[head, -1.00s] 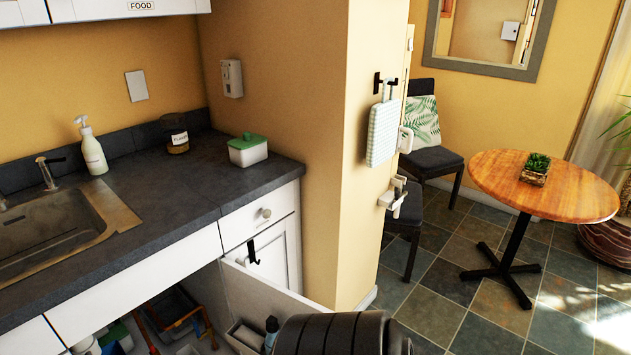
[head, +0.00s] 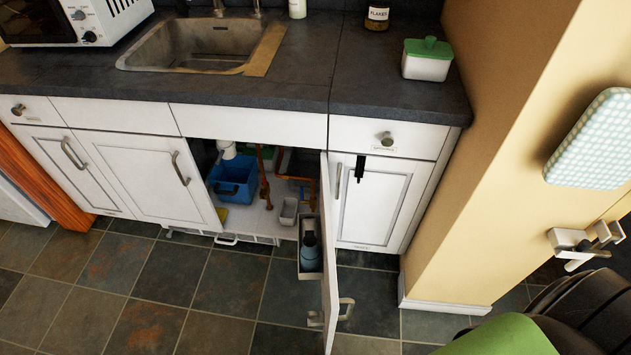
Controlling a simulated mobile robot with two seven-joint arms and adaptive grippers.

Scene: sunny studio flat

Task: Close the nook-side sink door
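The nook-side sink door (head: 328,260) is the white door at the right of the open sink cabinet. It stands wide open, swung out toward me and seen nearly edge-on. Its metal handle (head: 346,309) is on the right-hand face, low and near the front end. A small rack (head: 310,262) with a dark blue bottle (head: 309,247) is on its inner face. Neither gripper's fingers are in view.
The sink cabinet (head: 275,215) holds a blue bin (head: 232,180) and pipes. A closed cabinet door with a black hook (head: 361,165) is just right of the hinge side. A yellow wall end (head: 480,190) stands further right. The tiled floor (head: 190,300) in front is clear.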

